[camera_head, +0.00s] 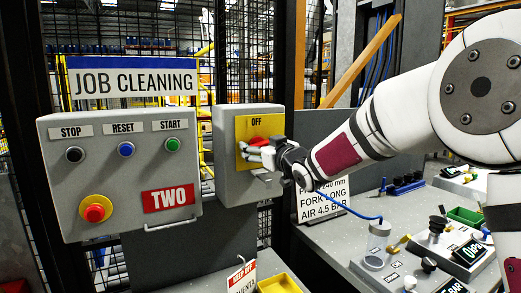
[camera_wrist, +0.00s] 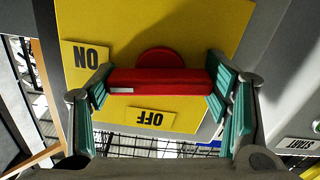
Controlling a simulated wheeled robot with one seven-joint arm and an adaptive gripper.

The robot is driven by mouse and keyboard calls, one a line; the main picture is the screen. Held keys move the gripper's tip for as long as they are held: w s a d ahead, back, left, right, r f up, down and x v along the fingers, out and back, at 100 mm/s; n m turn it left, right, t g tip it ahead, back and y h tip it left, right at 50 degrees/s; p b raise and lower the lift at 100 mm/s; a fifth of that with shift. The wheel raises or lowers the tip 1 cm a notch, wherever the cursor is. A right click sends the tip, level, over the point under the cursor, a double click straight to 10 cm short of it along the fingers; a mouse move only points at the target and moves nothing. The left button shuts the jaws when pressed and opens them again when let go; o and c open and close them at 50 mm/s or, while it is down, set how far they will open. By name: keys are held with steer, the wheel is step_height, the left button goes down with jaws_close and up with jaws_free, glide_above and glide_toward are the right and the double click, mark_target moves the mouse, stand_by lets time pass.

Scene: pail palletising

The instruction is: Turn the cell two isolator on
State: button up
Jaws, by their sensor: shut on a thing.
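The isolator is a grey box (camera_head: 228,181) with a yellow plate (camera_head: 243,128), labelled OFF at its top in the head view. Its red handle (camera_head: 259,141) is partly hidden there by my gripper (camera_head: 262,156). In the wrist view, which is turned over, the red handle (camera_wrist: 160,80) lies across the picture, and its white-marked end is at the left, on the side of the ON label (camera_wrist: 87,57). The OFF label (camera_wrist: 152,118) is below the handle. My gripper's teal pads (camera_wrist: 163,85) are shut on the two ends of the handle.
Left of the isolator is a grey control box marked TWO (camera_head: 167,198), with STOP, RESET and START buttons and a red emergency button (camera_head: 95,212). A JOB CLEANING sign (camera_head: 133,82) is above it. A bench (camera_head: 345,250) with fittings and a blue cable lies below my arm.

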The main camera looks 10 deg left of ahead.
steer(key=shift+f+m, duration=0.1)
steer(key=shift+m, duration=1)
steer(key=o, duration=1.1)
steer(key=shift+o, duration=0.2)
steer(key=shift+s+d, duration=0.2)
steer(key=shift+s, duration=0.1)
steer(key=v, duration=1.1)
